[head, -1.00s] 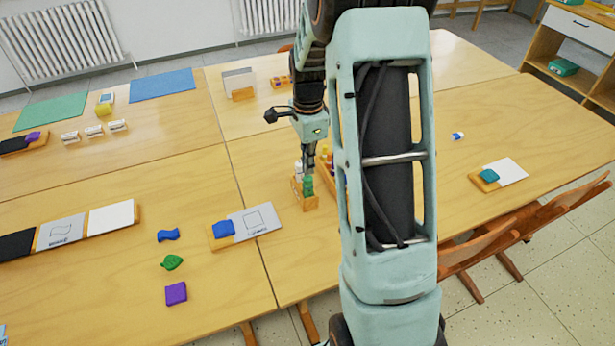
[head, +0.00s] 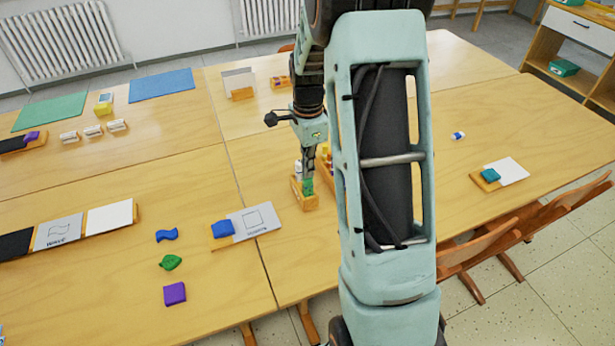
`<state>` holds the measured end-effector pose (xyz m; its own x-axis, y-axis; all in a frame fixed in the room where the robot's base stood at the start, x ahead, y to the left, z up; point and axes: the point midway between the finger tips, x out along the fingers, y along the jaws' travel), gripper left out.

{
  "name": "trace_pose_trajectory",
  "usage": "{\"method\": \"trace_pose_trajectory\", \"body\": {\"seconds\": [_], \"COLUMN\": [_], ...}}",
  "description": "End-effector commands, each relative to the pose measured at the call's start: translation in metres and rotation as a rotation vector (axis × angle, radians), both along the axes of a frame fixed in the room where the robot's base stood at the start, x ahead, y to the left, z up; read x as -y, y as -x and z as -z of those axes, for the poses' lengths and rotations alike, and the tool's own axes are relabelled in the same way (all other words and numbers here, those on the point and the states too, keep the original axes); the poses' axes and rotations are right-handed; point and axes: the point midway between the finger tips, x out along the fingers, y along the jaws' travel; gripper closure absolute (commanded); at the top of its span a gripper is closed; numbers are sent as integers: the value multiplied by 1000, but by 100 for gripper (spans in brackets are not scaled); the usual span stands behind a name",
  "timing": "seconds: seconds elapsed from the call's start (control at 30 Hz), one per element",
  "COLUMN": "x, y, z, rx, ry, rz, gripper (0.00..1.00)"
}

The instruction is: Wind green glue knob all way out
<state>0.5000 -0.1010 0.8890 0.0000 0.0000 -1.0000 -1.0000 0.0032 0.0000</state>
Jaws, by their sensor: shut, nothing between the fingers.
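A green glue stick (head: 308,187) stands upright in a small wooden holder (head: 311,203) near the middle of the tables. A white stick (head: 298,169) stands behind it in the same holder. My gripper (head: 308,177) points straight down right over the green glue stick, with its fingertips at the top of it. The fingers look closed together. Whether they touch the green piece is too small to tell. The knob itself cannot be made out at this size.
A wooden box (head: 327,172) with coloured items stands close to the right of the holder, partly hidden by my arm. A blue block (head: 222,229) on a card stand lies to the left.

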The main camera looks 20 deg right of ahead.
Motion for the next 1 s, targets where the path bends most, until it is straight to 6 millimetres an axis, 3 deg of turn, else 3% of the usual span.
{"method": "trace_pose_trajectory", "body": {"seconds": [0.5, 1.0], "x": [0, 0], "y": [0, 0], "z": [9, -3], "rx": [0, 0], "ry": [0, 0], "rz": [0, 1], "gripper": [100, 100]}}
